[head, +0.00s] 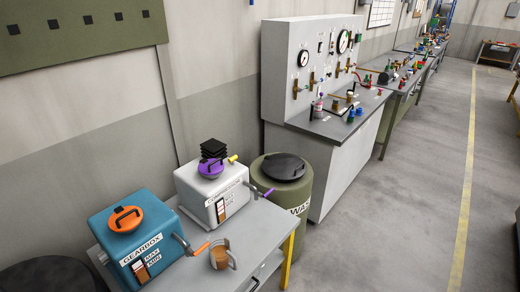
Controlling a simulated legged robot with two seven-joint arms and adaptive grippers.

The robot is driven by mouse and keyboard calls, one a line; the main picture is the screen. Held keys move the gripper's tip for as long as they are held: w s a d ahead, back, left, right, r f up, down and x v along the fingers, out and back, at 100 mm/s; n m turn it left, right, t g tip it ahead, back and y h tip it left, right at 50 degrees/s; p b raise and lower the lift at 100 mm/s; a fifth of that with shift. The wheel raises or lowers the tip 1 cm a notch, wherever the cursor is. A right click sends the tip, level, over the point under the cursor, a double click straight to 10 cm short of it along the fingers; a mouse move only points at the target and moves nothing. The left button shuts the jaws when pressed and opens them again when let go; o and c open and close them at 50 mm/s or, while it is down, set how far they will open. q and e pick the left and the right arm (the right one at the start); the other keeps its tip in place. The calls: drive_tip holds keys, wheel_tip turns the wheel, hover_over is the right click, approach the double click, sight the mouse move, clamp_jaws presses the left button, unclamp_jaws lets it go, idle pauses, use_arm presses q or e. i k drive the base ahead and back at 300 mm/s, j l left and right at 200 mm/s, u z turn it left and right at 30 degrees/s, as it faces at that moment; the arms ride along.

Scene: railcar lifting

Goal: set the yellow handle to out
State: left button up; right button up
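A small yellow handle-like part (232,159) shows at the back right of the white box labelled COMPRESSOR (217,200), behind its purple cap (210,169). It is too small to tell its setting, and no "out" mark is readable near it. The purple cap has a black ribbed stack (213,149) on top. A purple-tipped lever (263,191) sticks out from the right side of this box. Neither of my grippers is in view.
A blue GEARBOX box (140,240) with an orange cap and orange-tipped lever shares the grey table (250,245). A brown cup-like object (220,257) stands in front. A green waste drum (290,198) and grey gauge bench (340,150) stand beyond. The floor (400,200) at right is clear.

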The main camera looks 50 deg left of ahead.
sight(232, 160)
drive_tip(key=i, duration=2.2)
drive_tip(key=i+u, duration=0.2)
drive_tip(key=u, duration=0.2)
drive_tip(key=i+l+u, duration=0.1)
drive_tip(key=u, duration=0.3)
drive_tip(key=i+l+u, duration=0.15)
drive_tip(key=u, duration=0.2)
drive_tip(key=i+l+u, duration=0.15)
drive_tip(key=u, duration=0.25)
drive_tip(key=i+l, duration=0.05)
drive_tip(key=i, duration=0.05)
